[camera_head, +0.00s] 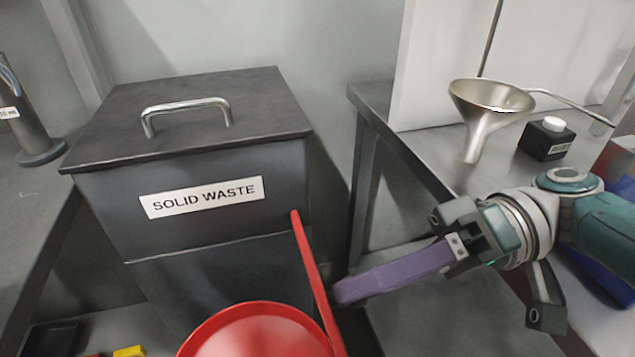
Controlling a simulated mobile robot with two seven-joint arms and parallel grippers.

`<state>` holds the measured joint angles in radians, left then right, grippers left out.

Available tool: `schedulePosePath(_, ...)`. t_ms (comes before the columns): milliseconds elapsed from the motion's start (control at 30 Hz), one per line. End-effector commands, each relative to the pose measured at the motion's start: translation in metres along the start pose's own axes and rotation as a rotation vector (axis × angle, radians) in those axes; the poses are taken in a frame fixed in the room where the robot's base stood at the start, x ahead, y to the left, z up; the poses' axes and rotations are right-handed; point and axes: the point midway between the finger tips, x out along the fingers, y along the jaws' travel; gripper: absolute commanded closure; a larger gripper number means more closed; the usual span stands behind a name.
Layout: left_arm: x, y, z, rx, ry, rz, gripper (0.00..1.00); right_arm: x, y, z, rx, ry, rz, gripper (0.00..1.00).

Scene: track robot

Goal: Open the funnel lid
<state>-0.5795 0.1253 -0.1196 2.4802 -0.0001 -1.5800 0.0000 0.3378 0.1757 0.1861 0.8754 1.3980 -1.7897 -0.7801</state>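A red round funnel (255,333) shows at the bottom centre, cut off by the lower edge of the view. A thin red piece, which looks like its lid (316,272) seen nearly edge-on, stands up along the funnel's right side. My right gripper (345,292) comes in from the right; its purple finger points left, with the tip close to the right of the red lid. I cannot tell whether it touches the lid. Only one purple finger shape shows clearly, so the opening is unclear. My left gripper is out of view.
A dark bin labelled SOLID WASTE (200,245) with a metal lid handle (187,107) stands behind the funnel. A steel table (440,150) on the right carries a metal funnel (487,115) and a black bottle (546,138) with a white cap.

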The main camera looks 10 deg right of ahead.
Motion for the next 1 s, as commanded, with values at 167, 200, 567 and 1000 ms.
schedulePosePath(167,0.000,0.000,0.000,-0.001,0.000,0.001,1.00,0.000,0.000,0.000,0.000,-0.001,0.000,0.44)
schedulePosePath(200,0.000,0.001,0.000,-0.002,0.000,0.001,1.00,0.000,0.000,0.000,0.000,-0.001,0.000,0.44)
schedulePosePath(567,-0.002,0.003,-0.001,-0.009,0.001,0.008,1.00,0.000,-0.002,-0.001,0.000,-0.002,0.001,0.44)
schedulePosePath(1000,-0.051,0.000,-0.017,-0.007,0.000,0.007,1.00,-0.018,-0.087,-0.035,-0.005,-0.002,0.003,0.44)
